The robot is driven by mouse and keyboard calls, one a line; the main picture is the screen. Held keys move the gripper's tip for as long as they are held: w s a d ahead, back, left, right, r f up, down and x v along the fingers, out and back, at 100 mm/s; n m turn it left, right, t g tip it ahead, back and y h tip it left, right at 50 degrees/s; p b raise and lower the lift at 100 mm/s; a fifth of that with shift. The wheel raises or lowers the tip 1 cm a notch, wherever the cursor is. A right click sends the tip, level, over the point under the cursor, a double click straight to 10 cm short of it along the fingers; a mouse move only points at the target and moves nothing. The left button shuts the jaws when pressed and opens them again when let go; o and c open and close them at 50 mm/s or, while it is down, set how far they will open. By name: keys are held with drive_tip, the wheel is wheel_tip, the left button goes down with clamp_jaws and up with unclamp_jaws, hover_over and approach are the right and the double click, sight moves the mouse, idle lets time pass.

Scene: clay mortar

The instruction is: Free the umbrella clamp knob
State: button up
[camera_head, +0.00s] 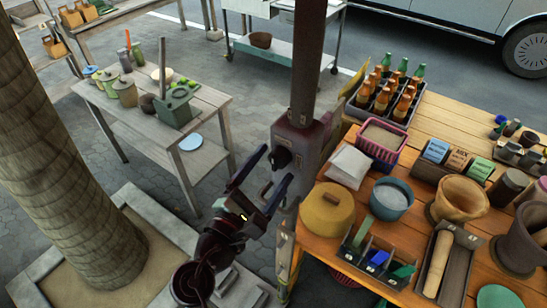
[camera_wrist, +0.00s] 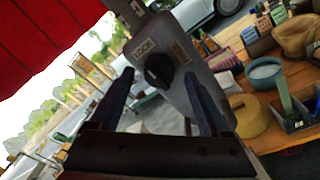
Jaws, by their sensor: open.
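The umbrella clamp is a grey box (camera_head: 297,143) on the dark upright pole (camera_head: 308,60). Its black round knob (camera_head: 282,156) is on the face turned to my gripper. In the wrist view the knob (camera_wrist: 159,70) shows between my fingers, with a "LOCK" label (camera_wrist: 142,48) at its upper left and a second label at its upper right that I cannot read. My gripper (camera_head: 262,177) is open and empty, with its two dark fingers pointing up at the clamp. In the wrist view, the gripper (camera_wrist: 160,95) frames the knob, apparently without touching it.
A thick trunk (camera_head: 60,160) rises on the left.

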drive_tip(key=shift+w+d, duration=0.2)
drive_tip(key=shift+w, duration=0.35)
clamp_jaws()
drive_tip(key=shift+f, duration=0.1)
